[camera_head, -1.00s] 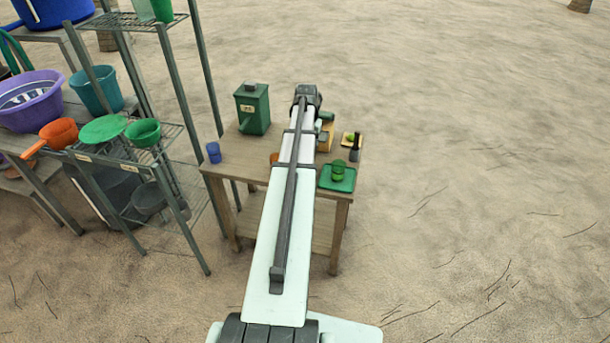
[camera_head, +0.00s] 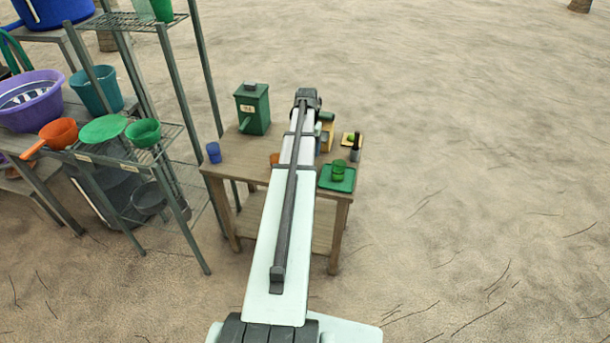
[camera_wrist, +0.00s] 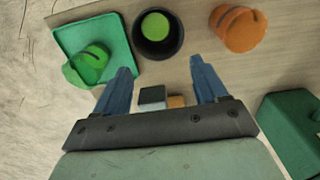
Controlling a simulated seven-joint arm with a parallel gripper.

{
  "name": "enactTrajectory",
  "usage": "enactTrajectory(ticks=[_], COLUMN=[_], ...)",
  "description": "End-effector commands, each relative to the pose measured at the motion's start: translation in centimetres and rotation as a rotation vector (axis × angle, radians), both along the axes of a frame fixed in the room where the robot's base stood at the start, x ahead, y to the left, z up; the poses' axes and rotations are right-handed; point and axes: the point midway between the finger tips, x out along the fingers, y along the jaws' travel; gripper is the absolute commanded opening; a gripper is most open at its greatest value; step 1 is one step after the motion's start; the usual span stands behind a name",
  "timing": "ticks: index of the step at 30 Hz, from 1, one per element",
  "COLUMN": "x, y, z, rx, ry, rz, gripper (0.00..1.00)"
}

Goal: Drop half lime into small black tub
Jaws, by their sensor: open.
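The small black tub (camera_wrist: 158,48) is round and stands on the table at the top middle of the wrist view. A round bright green thing, by its look the half lime (camera_wrist: 156,26), lies inside it. My gripper (camera_wrist: 161,65) is open, with its two blue fingers apart and nothing between them. The fingertips are on the near side of the tub in that picture, apart from the lime. In the head view my arm hides the tub, and my fingers cannot be made out.
A green tray (camera_wrist: 66,36) with a green cup (camera_wrist: 86,66) is left of the tub; an orange cup (camera_wrist: 238,29) is right.

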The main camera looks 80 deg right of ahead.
Motion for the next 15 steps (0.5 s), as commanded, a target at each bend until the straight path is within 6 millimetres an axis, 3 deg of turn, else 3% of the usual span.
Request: enactTrajectory(ticks=[8,15], x=[0.0,0.0], y=[0.0,0.0], z=[2.0,6.1], rx=[-0.001,-0.002], ry=[0.0,0.0], rz=[0.0,0.0], gripper=[0.72,0.72])
